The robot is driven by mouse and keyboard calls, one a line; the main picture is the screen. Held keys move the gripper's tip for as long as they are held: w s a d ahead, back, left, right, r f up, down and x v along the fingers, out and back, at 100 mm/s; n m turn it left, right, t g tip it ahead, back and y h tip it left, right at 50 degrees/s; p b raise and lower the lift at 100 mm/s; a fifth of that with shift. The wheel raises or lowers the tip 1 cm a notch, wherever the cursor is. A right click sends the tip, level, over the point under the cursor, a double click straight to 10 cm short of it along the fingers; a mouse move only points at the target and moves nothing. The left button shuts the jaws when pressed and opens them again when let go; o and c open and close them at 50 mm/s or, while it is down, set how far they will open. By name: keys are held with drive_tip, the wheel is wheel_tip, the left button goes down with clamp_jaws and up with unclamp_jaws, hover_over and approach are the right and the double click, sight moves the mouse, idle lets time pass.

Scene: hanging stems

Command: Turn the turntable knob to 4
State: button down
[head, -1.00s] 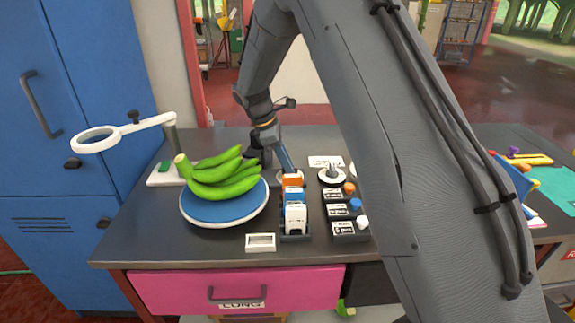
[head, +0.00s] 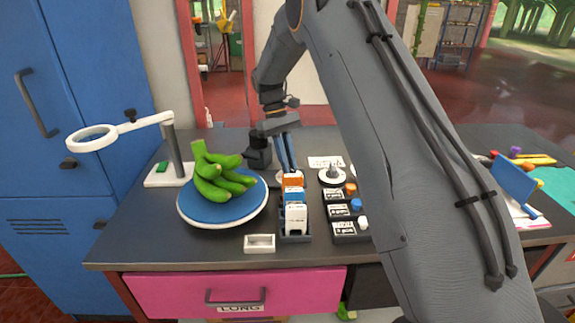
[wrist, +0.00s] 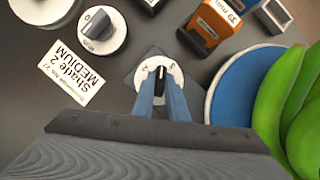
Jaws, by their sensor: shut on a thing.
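My gripper (head: 288,166) reaches down behind the small orange-and-white boxes on the counter. In the wrist view, its two blue fingers (wrist: 161,88) are shut on the black knob (wrist: 161,73) at the middle of a white dial (wrist: 153,63). A 2 shows left of the knob and a 0 right of it; the other marks are hidden or too small to read. The blue turntable (head: 222,207) carries a bunch of green bananas (head: 215,176), stem toward the back left. It also shows in the wrist view (wrist: 228,92).
A second dial (head: 332,175) and a label card (wrist: 80,76) stand beside the gripped one. A magnifier stand (head: 178,150) is behind the turntable. Boxes (head: 295,207) in a dark holder and switch blocks (head: 345,210) sit in front.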

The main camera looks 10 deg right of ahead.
drive_tip(key=m+y, duration=0.1)
drive_tip(key=m, duration=0.2)
drive_tip(key=m+y, duration=0.1)
drive_tip(key=m, duration=0.2)
drive_tip(key=shift+d+m+y, duration=0.2)
drive_tip(key=shift+m+y, duration=0.1)
drive_tip(key=m, duration=0.2)
drive_tip(key=m+y, duration=0.1)
drive_tip(key=m, duration=0.1)
drive_tip(key=m+t+y+p, duration=0.1)
drive_tip(key=m, duration=0.1)
drive_tip(key=shift+s+d+r, duration=0.1)
drive_tip(key=shift+d, duration=0.15)
drive_tip(key=m+t+p, duration=0.1)
drive_tip(key=m, duration=0.2)
drive_tip(key=m+y+p, duration=0.1)
drive_tip(key=m, duration=0.2)
drive_tip(key=shift+s+m+t+y, duration=0.2)
drive_tip(key=shift+m+t+y, duration=0.1)
drive_tip(key=shift+t, duration=0.1)
drive_tip(key=m+t+p, duration=0.2)
drive_tip(key=m, duration=0.3)
drive_tip(key=shift+s, duration=0.1)
drive_tip(key=shift+m+p, duration=0.3)
drive_tip(key=c, duration=1.8)
unclamp_jaws()
drive_tip(key=shift+o, duration=0.2)
drive_tip(key=shift+d, duration=0.1)
